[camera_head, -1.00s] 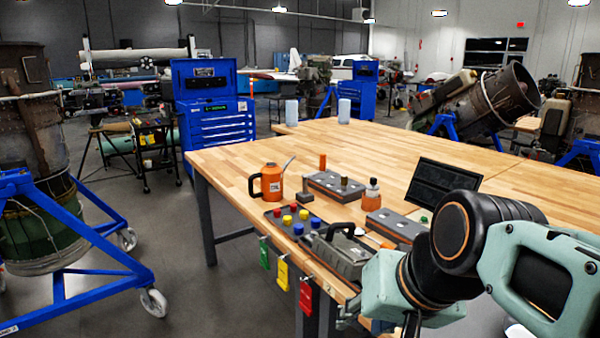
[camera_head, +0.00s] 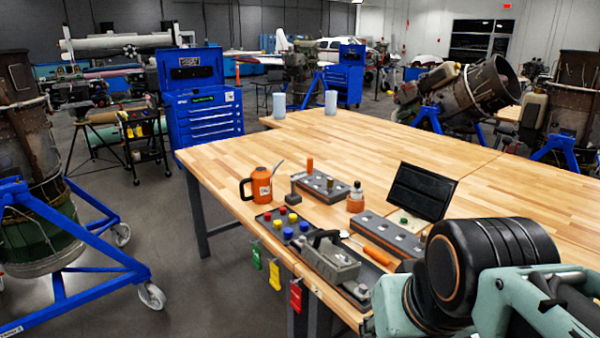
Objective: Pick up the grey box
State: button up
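The grey box (camera_head: 335,266) has a dark carrying handle on top. It sits upright near the front edge of the wooden table (camera_head: 390,120), at the right part of a dark tray (camera_head: 268,222). My teal and black arm comes in from the lower right, close to the right of the box. My gripper's fingers do not show; they are below the frame or hidden by the arm. Nothing visible touches the box.
Coloured knobs (camera_head: 288,232) stand left of the box. Coloured tags (camera_head: 274,274) hang from the front edge. The far tabletop is mostly clear.

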aim_at(320, 252)
jog(key=i+j+z, duration=0.1)
jog(key=z, duration=0.75)
jog(key=i+j+z, duration=0.1)
jog(key=j+z, duration=0.2)
jog(key=i+j+z, duration=0.1)
jog(key=j+z, duration=0.2)
jog(key=i+j+z, duration=0.1)
jog(key=j+z, duration=0.15)
jog(key=j, duration=0.6)
